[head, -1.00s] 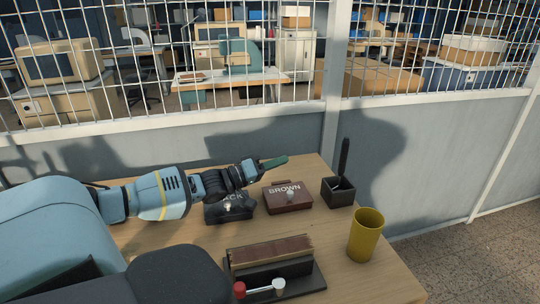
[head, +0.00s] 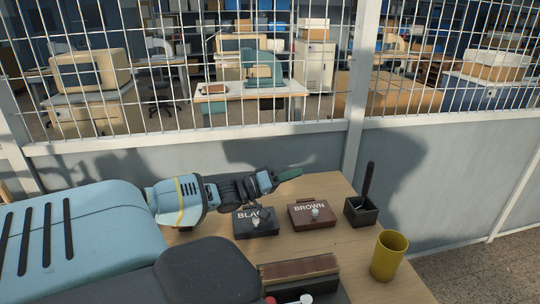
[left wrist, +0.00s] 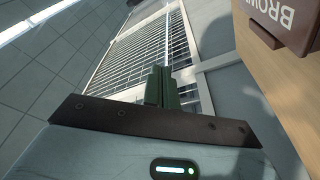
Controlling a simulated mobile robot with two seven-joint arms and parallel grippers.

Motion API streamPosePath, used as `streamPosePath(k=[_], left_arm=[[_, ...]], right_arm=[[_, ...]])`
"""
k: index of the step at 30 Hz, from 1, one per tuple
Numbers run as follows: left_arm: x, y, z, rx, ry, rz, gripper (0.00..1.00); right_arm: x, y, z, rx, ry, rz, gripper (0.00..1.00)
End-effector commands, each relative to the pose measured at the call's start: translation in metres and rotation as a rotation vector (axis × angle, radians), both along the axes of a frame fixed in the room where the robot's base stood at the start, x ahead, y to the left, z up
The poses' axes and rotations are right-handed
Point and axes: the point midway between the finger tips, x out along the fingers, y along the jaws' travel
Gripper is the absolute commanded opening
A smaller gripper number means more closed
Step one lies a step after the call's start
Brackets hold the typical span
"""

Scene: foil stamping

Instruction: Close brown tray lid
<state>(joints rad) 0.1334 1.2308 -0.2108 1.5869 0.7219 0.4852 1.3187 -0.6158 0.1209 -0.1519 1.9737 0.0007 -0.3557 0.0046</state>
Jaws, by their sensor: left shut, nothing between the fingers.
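The brown tray (head: 313,215) is a small brown box labelled BROWN with a round pale knob on its front. It sits on the wooden table, and its lid looks down in the head view. Part of it shows at the upper right of the left wrist view (left wrist: 289,30). My left gripper (head: 290,174) is shut and empty, just behind and above the tray's left back corner, apart from it. Its green fingers show together in the left wrist view (left wrist: 161,88). My right gripper is not in view.
A black tray (head: 256,222) labelled BLACK stands left of the brown one, under my left arm. A dark holder (head: 361,212) with a tool and a yellow cup (head: 389,256) stand to the right. A brown-topped block (head: 298,268) lies in front. A mesh-topped wall (head: 300,145) stands behind.

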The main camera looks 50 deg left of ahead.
Motion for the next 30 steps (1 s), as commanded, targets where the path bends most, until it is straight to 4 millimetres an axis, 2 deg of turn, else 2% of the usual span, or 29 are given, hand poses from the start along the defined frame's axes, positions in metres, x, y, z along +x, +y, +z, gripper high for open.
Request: streamPosePath(k=[9,15,30], left_arm=[[-0.032,0.017,-0.005,0.000,-0.003,0.000,0.00],[-0.045,0.024,-0.009,0.000,-0.002,0.001,0.00],[-0.049,0.026,-0.011,0.000,-0.001,0.000,0.00]], right_arm=[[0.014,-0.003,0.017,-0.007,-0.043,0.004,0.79],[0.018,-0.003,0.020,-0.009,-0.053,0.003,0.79],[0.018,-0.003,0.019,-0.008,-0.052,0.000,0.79]])
